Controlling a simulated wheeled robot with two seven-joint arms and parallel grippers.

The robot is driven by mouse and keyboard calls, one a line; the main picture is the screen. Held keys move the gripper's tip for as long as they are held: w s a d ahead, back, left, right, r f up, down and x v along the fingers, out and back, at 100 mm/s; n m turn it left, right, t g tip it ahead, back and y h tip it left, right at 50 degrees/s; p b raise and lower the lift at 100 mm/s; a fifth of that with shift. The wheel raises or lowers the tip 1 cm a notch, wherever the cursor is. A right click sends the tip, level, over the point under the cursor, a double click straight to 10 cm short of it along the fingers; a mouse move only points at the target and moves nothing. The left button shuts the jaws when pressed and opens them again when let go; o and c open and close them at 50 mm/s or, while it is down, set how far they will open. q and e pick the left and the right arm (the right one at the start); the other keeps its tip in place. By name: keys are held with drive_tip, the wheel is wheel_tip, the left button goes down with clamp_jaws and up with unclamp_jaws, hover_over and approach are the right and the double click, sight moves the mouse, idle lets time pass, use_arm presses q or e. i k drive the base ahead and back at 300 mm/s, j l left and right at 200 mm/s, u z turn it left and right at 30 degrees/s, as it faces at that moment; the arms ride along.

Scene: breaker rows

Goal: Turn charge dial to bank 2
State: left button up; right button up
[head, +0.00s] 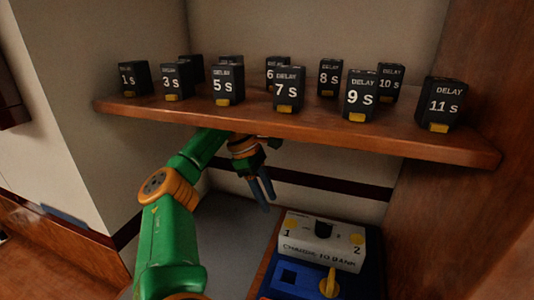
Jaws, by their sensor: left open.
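The charge dial is a black knob (323,229) on top of a white box (315,256) labelled "Charge to bank". The box stands at the lower right, below the shelf. A yellow disc marked 1 (290,224) is at its left and a yellow disc marked 2 (357,239) at its right. I cannot tell which way the knob points. My left gripper (264,191) is open and empty, hanging under the shelf, to the left of and beyond the box, apart from it. My right gripper is not in view.
A wooden shelf (200,110) crosses above my left arm and carries several black delay blocks, such as "7 s" (288,90). A blue panel (359,285) with a yellow lever (330,283) is in front of the box. A wooden wall closes the right side.

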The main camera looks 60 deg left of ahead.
sight(323, 230)
drive_tip(key=k+l, duration=0.15)
drive_tip(key=l, duration=0.2)
drive_tip(key=k+l, duration=0.2)
drive_tip(key=l, duration=0.2)
drive_tip(key=k+l, duration=0.15)
drive_tip(key=l, duration=0.2)
drive_tip(key=k+l, duration=0.2)
drive_tip(key=l, duration=0.15)
drive_tip(key=k+l, duration=0.15)
drive_tip(key=l, duration=0.25)
